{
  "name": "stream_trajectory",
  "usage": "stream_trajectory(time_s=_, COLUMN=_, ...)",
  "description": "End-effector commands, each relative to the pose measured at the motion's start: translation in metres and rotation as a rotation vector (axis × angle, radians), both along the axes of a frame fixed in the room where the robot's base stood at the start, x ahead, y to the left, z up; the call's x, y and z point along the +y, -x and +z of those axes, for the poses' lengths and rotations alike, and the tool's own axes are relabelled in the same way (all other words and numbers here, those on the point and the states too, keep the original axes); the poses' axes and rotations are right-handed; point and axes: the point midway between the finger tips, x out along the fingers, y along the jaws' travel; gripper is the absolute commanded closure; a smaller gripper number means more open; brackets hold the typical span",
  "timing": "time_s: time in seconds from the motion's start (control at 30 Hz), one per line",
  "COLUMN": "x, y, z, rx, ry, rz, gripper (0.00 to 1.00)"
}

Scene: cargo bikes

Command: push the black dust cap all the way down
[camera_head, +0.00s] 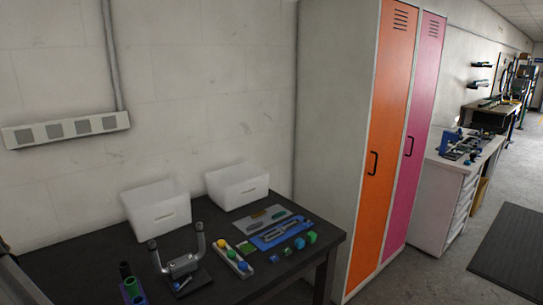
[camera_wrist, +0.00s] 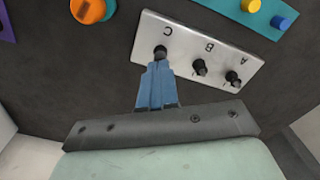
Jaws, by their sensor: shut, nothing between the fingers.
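A pale plate (camera_wrist: 180,38) marked C, B and A carries three small black pieces in the wrist view. One black cap (camera_wrist: 160,50) stands by the letter C, right at the tips of my gripper (camera_wrist: 158,66). My blue fingers are shut together with nothing between them. The tips overlap the near side of this cap, and I cannot tell whether they touch it. Another black piece (camera_wrist: 199,67) stands by B and a third (camera_wrist: 233,79) by A. Which one is the dust cap, and how deep each sits, I cannot tell. My gripper is not visible in the head view.
In the wrist view, a blue strip (camera_wrist: 235,13) with round pieces lies beyond the plate, and an orange round piece (camera_wrist: 88,9) lies upper left. In the head view, the dark table (camera_head: 75,258) holds two white bins (camera_head: 158,208) at the wall and a grey two-armed stand (camera_head: 182,264).

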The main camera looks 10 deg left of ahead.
Motion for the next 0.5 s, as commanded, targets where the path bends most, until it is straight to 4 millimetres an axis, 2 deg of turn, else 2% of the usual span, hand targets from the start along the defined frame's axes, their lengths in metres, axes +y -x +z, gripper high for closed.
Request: stream_trajectory(time_s=0.5, x=0.001, y=0.000, z=0.035, rx=-0.001, ry=-0.003, rz=0.000, gripper=1.00)
